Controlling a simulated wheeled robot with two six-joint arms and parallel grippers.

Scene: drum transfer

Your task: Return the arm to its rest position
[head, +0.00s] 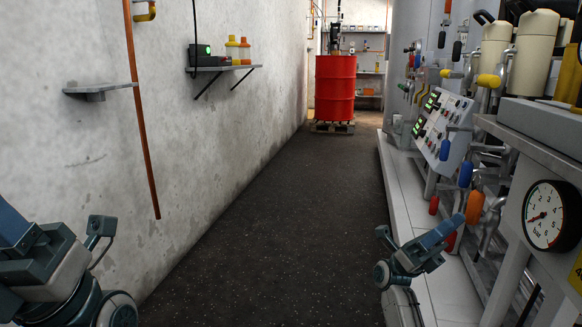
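My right arm's end, with the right gripper (400,258), shows at the lower right, over the edge of the pale plinth beside the machine panel. I see a blue-grey link and dark rounded parts there, but the fingers are not clear and I see nothing held. My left arm, with the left gripper (90,272), fills the lower left corner near the wall. It is partly cut off by the frame, and its finger opening cannot be made out. Both arms are bent and apart from each other.
A dark floor aisle (290,220) runs clear between the wall and the plinth (405,195). A red drum (335,88) stands on a pallet (332,127) at the far end. Wall shelves (100,88) are at left. A gauge (549,215) and valves crowd the right.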

